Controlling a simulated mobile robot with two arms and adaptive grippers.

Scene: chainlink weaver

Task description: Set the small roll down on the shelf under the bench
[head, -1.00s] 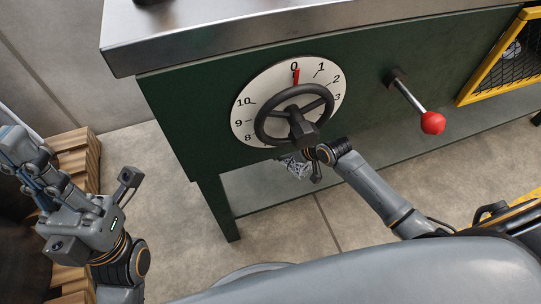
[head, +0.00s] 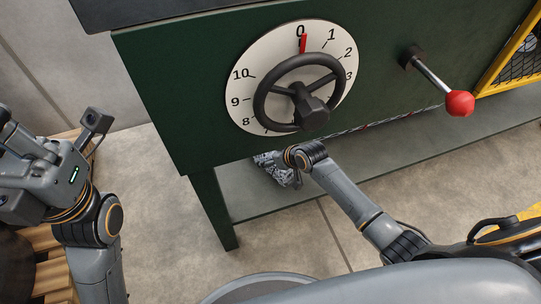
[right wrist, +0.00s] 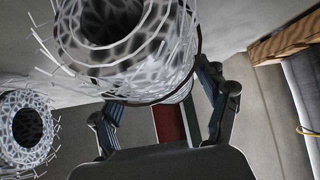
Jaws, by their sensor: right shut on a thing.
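The small roll (head: 271,164) is a bundle of pale wire mesh, partly hidden by my right gripper and the bench's lower edge in the head view. My right gripper (head: 286,174) is shut on it, below the green bench front (head: 190,110) and over the grey shelf (head: 240,197). In the right wrist view the held roll (right wrist: 125,40) fills the top, its open end toward the camera, between my fingers. I cannot tell whether it touches the shelf. My left gripper (head: 22,150) is at the left edge, its fingers partly cut off.
A second mesh roll (right wrist: 25,128) shows at left in the right wrist view. The bench front carries a dial with a black handwheel (head: 296,92) and a red-knobbed lever (head: 459,103). A bench leg (head: 213,205) stands left of my right gripper. Wooden pallets (head: 50,262) lie at left.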

